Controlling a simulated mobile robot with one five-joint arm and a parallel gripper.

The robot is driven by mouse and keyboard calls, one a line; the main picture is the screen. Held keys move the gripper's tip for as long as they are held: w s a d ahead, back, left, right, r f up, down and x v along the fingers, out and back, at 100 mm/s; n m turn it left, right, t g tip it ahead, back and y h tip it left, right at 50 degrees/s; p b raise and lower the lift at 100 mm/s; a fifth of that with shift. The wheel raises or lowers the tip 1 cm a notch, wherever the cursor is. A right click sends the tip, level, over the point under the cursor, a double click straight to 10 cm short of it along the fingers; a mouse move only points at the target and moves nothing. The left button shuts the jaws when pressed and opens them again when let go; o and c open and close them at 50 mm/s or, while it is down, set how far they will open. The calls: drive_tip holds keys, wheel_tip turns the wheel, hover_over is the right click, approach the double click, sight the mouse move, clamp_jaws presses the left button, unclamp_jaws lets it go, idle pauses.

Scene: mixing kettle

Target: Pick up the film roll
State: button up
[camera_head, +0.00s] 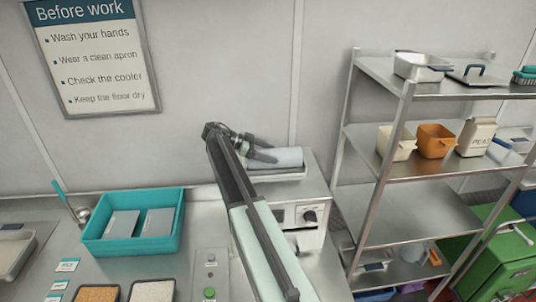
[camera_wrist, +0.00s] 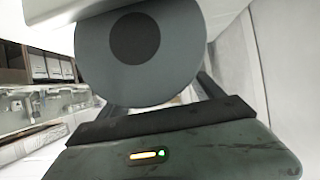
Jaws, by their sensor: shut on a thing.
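The film roll (camera_head: 288,157) is a pale grey-blue cylinder lying on its side above the flat top of a white machine (camera_head: 305,214) in the head view. My gripper (camera_head: 262,152) is at its left end and is shut on it. In the wrist view the roll's round grey end (camera_wrist: 170,48) with a dark core fills the upper middle, just beyond my gripper (camera_wrist: 165,105). The fingertips are mostly hidden there. I cannot tell whether the roll still touches the machine.
A teal tray (camera_head: 91,238) with two grey slabs stands on the steel counter to the left. A metal shelf rack (camera_head: 398,125) with tubs and a carton stands to the right. A wall with a sign (camera_head: 92,55) is close behind. A green bin (camera_head: 503,245) is at far right.

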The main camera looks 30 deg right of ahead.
wheel_tip(320, 180, up, 2)
drive_tip(key=shift+r+p, duration=0.15)
drive_tip(key=shift+p, duration=0.45)
drive_tip(key=s+a, duration=0.4)
drive_tip(key=s, duration=0.3)
drive_tip(key=s+a, duration=0.4)
drive_tip(key=s, duration=0.3)
drive_tip(key=shift+r+p, duration=0.4)
drive_tip(key=shift+p, duration=0.05)
